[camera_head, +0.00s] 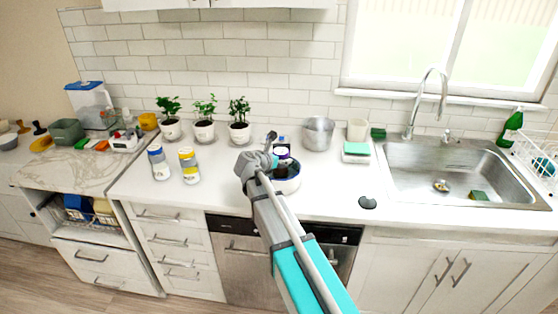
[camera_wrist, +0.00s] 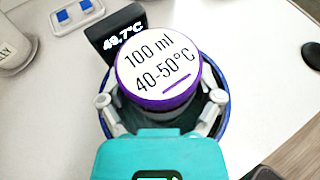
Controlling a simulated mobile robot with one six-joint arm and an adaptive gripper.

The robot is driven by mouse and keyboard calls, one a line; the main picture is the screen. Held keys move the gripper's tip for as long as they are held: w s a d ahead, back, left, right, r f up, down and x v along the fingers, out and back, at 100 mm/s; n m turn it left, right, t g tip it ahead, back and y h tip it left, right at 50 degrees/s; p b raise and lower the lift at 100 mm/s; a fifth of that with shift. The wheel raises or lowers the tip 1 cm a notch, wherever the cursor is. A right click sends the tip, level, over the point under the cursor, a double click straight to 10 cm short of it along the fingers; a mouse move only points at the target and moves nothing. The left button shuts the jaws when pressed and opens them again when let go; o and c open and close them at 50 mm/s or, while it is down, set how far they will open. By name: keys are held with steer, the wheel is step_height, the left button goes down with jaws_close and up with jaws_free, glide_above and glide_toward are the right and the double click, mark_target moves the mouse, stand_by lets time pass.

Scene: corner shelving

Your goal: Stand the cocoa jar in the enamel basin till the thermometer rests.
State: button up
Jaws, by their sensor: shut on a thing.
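The held jar (camera_head: 281,153) has a white lid with a purple rim. In the wrist view the lid (camera_wrist: 158,70) reads "100 ml 40-50°C"; the word cocoa does not show. My gripper (camera_wrist: 162,98) is shut on the jar, with one finger on each side. The black thermometer display (camera_wrist: 112,38) stands just behind the jar and reads about 49.7°C. Whether the jar touches the basin floor is hidden.
Two labelled jars (camera_head: 189,166) stand to the left, with potted plants (camera_head: 240,128) behind. A metal pot (camera_head: 318,134) and a tray with a green sponge (camera_head: 356,149) are behind right. A dark disc (camera_head: 367,202) lies near the front edge. The sink (camera_head: 450,165) is at right.

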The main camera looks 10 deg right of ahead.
steer(key=shift+f, duration=0.15)
steer(key=o, duration=1.1)
steer(key=p+v, duration=0.4)
steer(key=v, duration=0.8)
steer(key=shift+p, duration=0.3)
steer(key=shift+s+d, duration=0.1)
